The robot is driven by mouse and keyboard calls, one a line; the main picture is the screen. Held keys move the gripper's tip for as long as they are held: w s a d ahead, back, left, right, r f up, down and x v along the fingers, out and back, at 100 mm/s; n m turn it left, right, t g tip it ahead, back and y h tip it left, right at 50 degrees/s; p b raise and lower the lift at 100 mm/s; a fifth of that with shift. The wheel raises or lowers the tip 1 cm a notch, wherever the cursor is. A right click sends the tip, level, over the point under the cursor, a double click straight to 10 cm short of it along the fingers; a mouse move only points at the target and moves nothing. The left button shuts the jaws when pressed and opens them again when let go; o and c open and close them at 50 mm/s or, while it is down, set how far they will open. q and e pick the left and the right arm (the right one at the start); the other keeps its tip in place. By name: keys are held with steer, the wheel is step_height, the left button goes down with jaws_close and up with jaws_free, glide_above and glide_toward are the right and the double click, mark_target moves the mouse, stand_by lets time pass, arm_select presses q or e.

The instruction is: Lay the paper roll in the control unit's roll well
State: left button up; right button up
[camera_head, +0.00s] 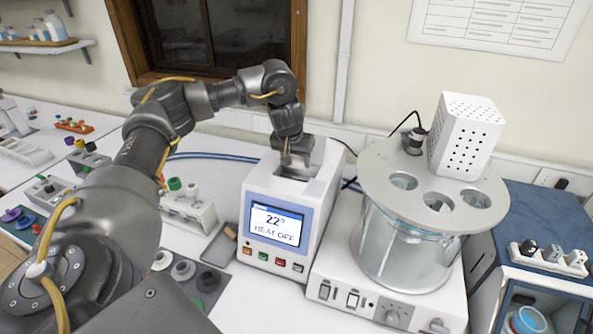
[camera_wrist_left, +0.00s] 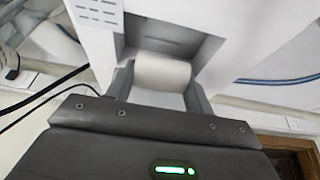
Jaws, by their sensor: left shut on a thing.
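The control unit (camera_head: 255,190) is a white box with a lit screen reading "22° HEAT OFF", at the middle of the head view. Its roll well, a grey recess (camera_wrist_left: 165,42), opens in the white top panel in the left wrist view. My left gripper (camera_head: 290,163) points down over the well. It is shut on the white paper roll (camera_wrist_left: 162,73), one finger at each end. The roll overlaps the well's opening in the wrist view; I cannot tell whether it touches the floor. The roll is hidden in the head view. My right gripper is not in view.
A glass bath (camera_head: 405,248) with a holed metal lid and a white perforated box (camera_head: 466,135) stands right of the control unit. A rack with bottles (camera_head: 188,210) stands to its left. A wall and window are behind.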

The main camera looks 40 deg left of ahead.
arm_select(q)
steer(key=shift+f+b, duration=0.35)
steer(key=shift+f, duration=1)
steer(key=shift+f+b, duration=0.35)
steer(key=shift+f, duration=0.7)
steer(key=shift+r, duration=0.1)
steer(key=shift+p, duration=0.3)
